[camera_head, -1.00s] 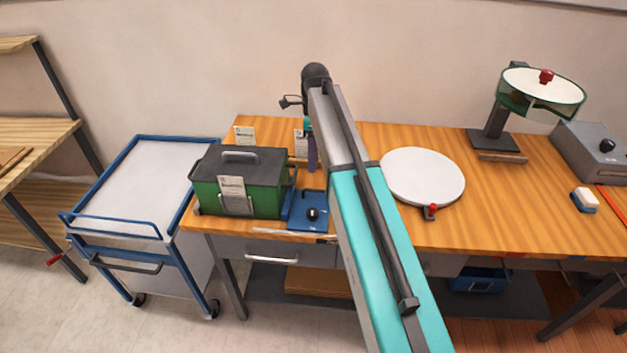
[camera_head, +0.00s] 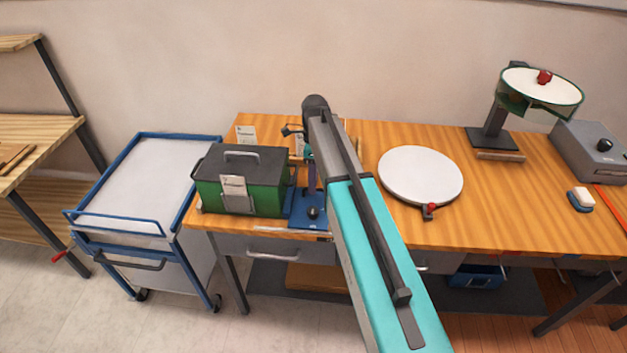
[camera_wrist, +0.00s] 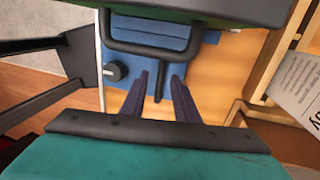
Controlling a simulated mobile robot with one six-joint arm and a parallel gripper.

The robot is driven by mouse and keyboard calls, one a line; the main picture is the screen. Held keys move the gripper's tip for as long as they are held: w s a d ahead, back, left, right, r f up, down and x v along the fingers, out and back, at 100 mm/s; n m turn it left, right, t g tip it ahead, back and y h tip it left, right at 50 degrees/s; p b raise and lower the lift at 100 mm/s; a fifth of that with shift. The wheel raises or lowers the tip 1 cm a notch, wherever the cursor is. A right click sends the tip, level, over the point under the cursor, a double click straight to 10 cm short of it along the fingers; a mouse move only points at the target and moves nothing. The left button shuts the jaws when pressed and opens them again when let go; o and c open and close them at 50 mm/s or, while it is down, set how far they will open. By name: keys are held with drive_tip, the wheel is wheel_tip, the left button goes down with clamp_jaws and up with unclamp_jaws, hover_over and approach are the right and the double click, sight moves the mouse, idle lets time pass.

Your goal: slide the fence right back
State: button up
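The laser marker is a green box (camera_head: 215,200) with a dark lid at the left end of the bench. A blue plate (camera_head: 300,222) with a black knob (camera_head: 313,212) lies at its right side; both also show in the wrist view, the plate (camera_wrist: 140,68) and knob (camera_wrist: 115,72). My gripper (camera_wrist: 161,76) points down over the blue plate with its two dark fingers apart. A thin dark bar (camera_wrist: 160,88) shows between the fingers; I cannot tell whether they touch it. I cannot clearly pick out which part is the fence.
A dark handle (camera_wrist: 150,50) on the green box is close beyond my fingertips. A paper card (camera_wrist: 298,85) stands on the right in the wrist view. A round white disc (camera_head: 420,175) lies on the bench to the right. A blue trolley (camera_head: 140,185) stands left.

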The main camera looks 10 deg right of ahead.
clamp_jaws()
drive_tip(key=shift+s, duration=0.1)
idle(0.3)
